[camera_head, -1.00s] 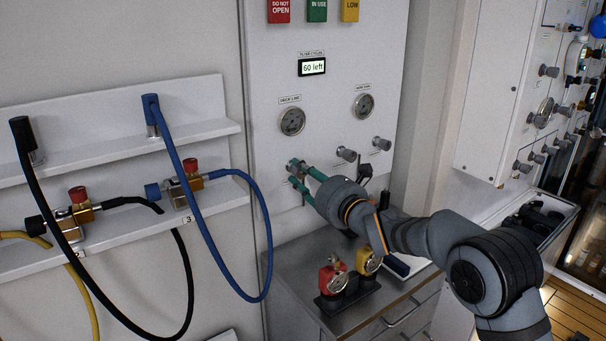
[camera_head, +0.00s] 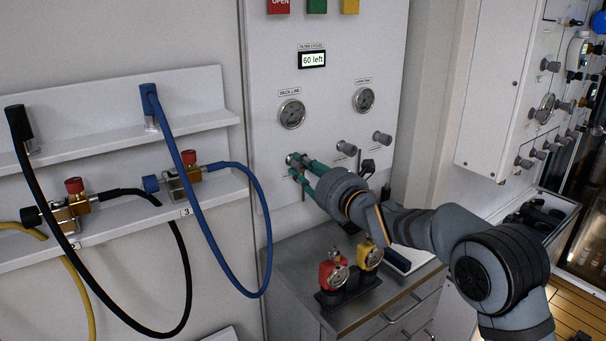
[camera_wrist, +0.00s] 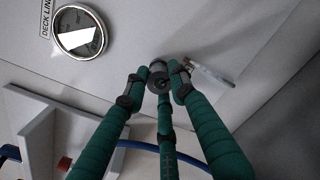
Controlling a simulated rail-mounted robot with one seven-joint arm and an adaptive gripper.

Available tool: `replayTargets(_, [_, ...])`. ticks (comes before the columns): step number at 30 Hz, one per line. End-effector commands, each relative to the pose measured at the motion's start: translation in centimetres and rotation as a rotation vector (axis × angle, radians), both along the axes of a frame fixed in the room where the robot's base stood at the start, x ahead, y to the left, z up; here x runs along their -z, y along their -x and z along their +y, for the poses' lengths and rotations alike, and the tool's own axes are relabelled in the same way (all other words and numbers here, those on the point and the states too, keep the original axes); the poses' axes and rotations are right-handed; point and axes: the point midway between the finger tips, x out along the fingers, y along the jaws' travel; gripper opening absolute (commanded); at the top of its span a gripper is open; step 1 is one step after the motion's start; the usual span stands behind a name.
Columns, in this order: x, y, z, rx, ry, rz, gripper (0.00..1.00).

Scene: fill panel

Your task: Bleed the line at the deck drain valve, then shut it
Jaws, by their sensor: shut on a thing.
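My gripper (camera_head: 295,166) has teal fingers and is at the panel, below the round deck line gauge (camera_head: 291,113). In the wrist view my gripper (camera_wrist: 158,82) has its fingers closed around a small dark round knob (camera_wrist: 158,66), which I take to be the deck drain valve. The fingers hide most of the knob, and its turn position cannot be told. The deck line gauge (camera_wrist: 80,32) is at the upper left of the wrist view, its needle unclear.
A second gauge (camera_head: 363,99) and grey knobs (camera_head: 346,148) are to the right. A blue hose (camera_head: 203,215) hangs left of the panel. Red (camera_head: 333,273) and yellow (camera_head: 369,254) gauge units stand on the cabinet (camera_head: 300,262) below.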

Motion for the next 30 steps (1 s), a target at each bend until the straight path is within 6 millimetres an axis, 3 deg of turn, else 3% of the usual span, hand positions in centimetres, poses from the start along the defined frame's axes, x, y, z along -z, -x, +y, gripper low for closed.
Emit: replayTargets(30, [-0.09,-0.02,0.03,0.000,-0.741,0.579,0.00])
